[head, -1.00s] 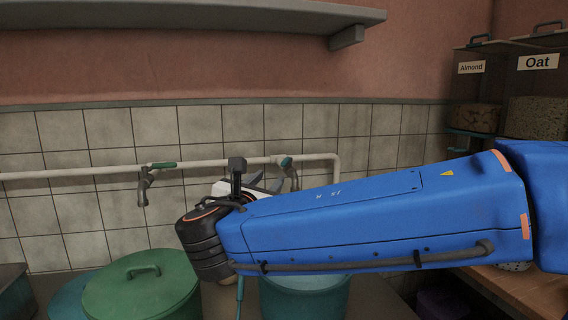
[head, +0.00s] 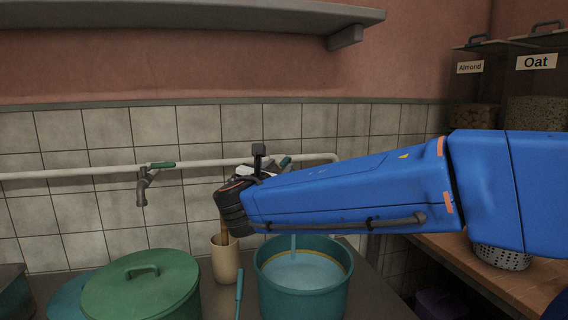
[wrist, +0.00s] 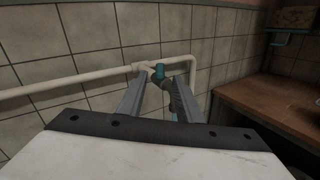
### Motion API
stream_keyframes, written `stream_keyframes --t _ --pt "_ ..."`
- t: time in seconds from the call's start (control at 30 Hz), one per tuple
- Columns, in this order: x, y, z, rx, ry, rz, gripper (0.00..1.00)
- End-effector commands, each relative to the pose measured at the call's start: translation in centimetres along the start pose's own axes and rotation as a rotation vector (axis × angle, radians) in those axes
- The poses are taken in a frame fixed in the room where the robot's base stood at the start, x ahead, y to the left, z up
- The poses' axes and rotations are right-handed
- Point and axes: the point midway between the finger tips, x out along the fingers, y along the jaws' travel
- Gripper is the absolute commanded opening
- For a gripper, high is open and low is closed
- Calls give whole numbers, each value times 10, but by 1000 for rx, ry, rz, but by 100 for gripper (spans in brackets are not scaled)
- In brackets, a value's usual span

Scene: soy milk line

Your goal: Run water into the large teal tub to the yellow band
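The large teal tub (head: 302,304) stands on the counter below the right-hand tap. It holds pale water (head: 303,272), its surface close to the yellow band (head: 346,266) on the inner wall. A light blue vertical streak (head: 293,243), seemingly running water, reaches down into the tub. The right-hand tap has a teal handle (wrist: 160,71). In the wrist view my gripper (wrist: 159,82) has its fingers apart, with the tap handle seen between and beyond the tips. Whether they touch it I cannot tell. In the head view my arm hides most of the gripper and tap.
A second tap (head: 146,184) hangs from the white pipe (head: 80,173) on the left. A green lidded pot (head: 143,292), a beige cup (head: 226,262) and a teal stick (head: 239,295) stand left of the tub. A wooden bench (head: 500,275) is at the right.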

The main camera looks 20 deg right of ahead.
Motion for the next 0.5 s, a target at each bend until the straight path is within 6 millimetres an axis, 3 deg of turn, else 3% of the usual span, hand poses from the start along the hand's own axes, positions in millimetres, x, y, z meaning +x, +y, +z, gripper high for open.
stream_keyframes --t 0.3,0.5 --pt "43 -1 0 0 -1 -3 32" --pt "58 0 0 0 0 -2 32"
